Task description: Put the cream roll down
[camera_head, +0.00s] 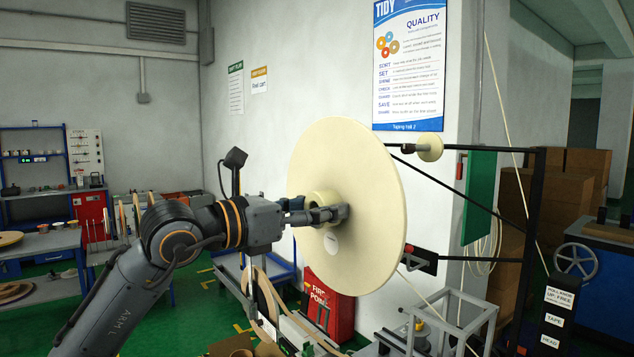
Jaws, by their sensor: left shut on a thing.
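The cream roll (365,190) is a large, thin disc in the middle of the view, standing upright with its flat face towards me. A short cream hub juts out at its centre. My left gripper (335,213) reaches in from the left and is shut on this hub. The disc is above the floor, clear of the low racks in front. Whether anything behind the disc touches it is hidden. My right gripper is not in view.
A black frame (535,215) with bars and a small cream roller (430,148) stands right of the disc. A red fire point box (330,303) is below it. A blue cart (228,272) and a bench with several discs (40,240) are at left.

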